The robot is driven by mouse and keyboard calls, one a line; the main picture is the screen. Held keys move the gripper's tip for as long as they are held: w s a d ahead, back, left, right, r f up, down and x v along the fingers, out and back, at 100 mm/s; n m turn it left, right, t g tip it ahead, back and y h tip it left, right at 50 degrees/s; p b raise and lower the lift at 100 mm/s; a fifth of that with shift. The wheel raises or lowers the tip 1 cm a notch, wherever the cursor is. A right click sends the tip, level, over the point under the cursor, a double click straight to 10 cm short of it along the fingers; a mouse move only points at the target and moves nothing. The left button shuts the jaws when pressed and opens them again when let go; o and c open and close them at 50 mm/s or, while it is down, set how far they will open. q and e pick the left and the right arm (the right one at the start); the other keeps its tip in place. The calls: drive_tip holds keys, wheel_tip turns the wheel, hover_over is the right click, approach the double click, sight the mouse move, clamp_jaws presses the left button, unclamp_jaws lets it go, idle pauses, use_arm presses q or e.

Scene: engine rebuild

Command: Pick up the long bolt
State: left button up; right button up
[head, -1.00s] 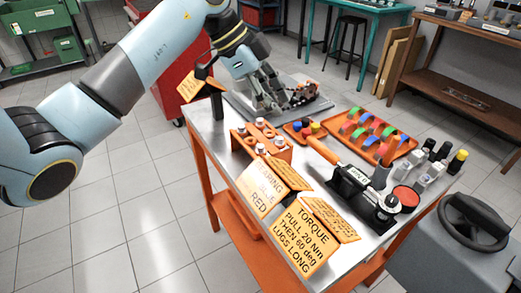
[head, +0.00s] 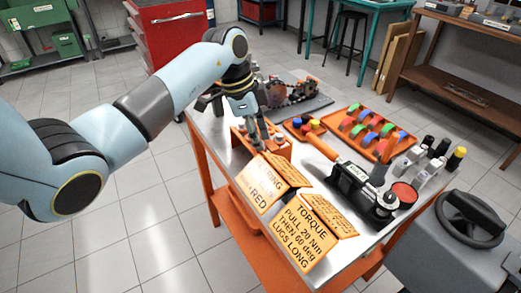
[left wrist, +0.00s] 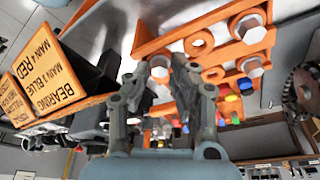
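The orange bolt rack (head: 283,149) stands near the left edge of the steel bench, partly hidden by my left gripper (head: 258,144). In the left wrist view the rack (left wrist: 215,22) holds several silver hex-headed bolts, with two heads (left wrist: 250,28) (left wrist: 250,67) at the right. Another bolt head (left wrist: 160,68) shows between the fingers of my left gripper (left wrist: 168,85). These fingers are apart, pointing down at the rack; I cannot tell whether they touch that bolt. Which bolt is the long one is not clear. My right gripper is not in view.
Orange instruction signs (head: 305,235) stand in front of the rack. A small tray of coloured caps (head: 303,127) and a large orange tray (head: 372,130) lie right of it. A black-bodied tool (head: 360,190) lies at the front; an engine part (head: 293,92) lies behind.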

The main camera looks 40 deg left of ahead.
use_arm(q)
drive_tip(key=shift+f, duration=0.25)
clamp_jaws()
wheel_tip(320, 180, up, 10)
idle(0.6)
